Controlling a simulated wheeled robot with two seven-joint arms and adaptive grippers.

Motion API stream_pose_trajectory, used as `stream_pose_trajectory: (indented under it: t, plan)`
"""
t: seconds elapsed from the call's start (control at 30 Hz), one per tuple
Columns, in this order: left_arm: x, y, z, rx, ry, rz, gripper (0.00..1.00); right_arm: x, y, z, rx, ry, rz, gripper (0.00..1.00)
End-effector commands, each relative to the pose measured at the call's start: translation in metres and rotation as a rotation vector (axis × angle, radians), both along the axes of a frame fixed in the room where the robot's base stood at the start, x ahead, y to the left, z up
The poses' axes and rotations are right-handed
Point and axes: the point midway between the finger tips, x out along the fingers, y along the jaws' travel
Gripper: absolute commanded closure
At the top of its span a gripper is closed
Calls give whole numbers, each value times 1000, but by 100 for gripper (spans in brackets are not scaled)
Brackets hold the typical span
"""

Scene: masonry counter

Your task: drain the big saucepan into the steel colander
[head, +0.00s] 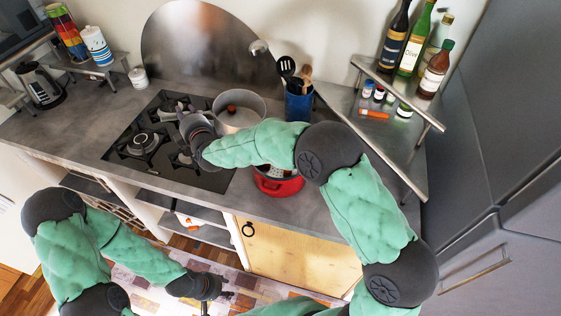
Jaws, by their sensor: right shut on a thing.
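The big saucepan (248,101) is a light grey pot at the right side of the black hob, with a small brown-red thing in or on it. My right gripper (188,119) reaches in from the right and is shut at the pot's left side; its fingers and the handle are hard to make out. A red pot (279,187) stands on the counter right of the hob, partly hidden under my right forearm. A pale holed piece shows at its top; I cannot tell whether this is the steel colander. My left gripper (222,294) is open and empty, low in front of the counter.
A blue utensil holder (298,104) stands close behind my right forearm. A steel corner shelf (392,110) with bottles and jars is at the right. The hob (150,145) has free burners left of the saucepan. The counter at the left (80,130) is clear.

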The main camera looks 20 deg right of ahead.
Motion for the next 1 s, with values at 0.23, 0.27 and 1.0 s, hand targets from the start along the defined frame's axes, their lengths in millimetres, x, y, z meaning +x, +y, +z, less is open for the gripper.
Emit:
stream_pose_trajectory:
  t: [0.23,0.27,1.0]
  plan:
    - [0,0,-62,0,0,0,60,-17,-15,5,79,-104,-2,100]
    - [0,0,-68,0,-1,0,60,-19,-17,7,87,-117,-3,100]
    - [1,0,-151,0,-1,0,60,-60,-50,39,249,-312,-1,100]
